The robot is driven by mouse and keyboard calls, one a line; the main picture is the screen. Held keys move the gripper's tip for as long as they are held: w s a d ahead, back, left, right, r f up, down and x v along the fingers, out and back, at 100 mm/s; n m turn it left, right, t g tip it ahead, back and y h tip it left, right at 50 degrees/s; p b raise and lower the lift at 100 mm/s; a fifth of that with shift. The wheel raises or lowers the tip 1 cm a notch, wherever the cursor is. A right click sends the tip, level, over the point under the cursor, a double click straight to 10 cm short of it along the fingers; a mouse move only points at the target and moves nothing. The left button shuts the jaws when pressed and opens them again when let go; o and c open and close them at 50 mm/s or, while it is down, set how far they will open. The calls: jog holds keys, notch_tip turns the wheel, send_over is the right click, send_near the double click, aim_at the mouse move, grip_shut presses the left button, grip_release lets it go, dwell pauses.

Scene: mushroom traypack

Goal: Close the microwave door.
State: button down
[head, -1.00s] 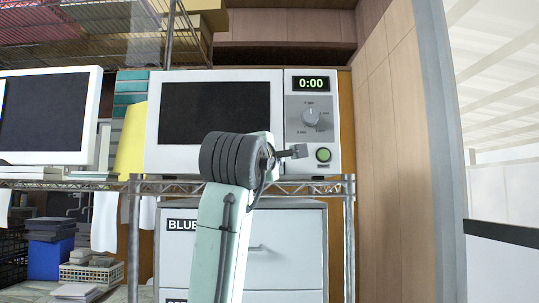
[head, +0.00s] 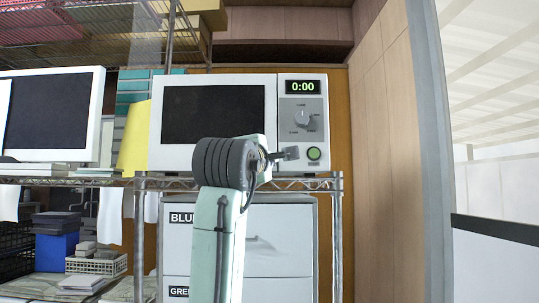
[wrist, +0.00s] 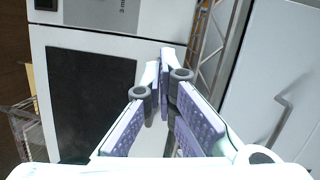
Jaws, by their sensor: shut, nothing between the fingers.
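The microwave is white with a dark window. Its door (head: 214,80) looks flush with the control panel (head: 303,99) in the head view; I cannot tell whether a thin gap is left. The door's white frame (wrist: 110,45) and dark window (wrist: 90,105) also show in the wrist view, with the panel along the top. My gripper (wrist: 165,56) is shut and empty in the wrist view, its tips in front of the door's side near the shelf post. I cannot tell whether they touch it. In the head view my wrist mostly hides the gripper.
The microwave stands on a wire shelf (head: 235,183) above a white drawer unit (head: 285,237). A white-framed screen (head: 102,110) and yellow sheet (head: 134,139) stand to the left. A wood-panelled wall (head: 385,150) closes the right side. Wire shelf above left holds boxes.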

jog(key=s+d+f+b, duration=0.1)
jog(key=s+d+b, duration=0.2)
jog(key=s+d, duration=0.3)
jog(key=shift+s+d+f, duration=0.2)
jog(key=shift+s+d, duration=0.2)
jog(key=shift+s, duration=0.3)
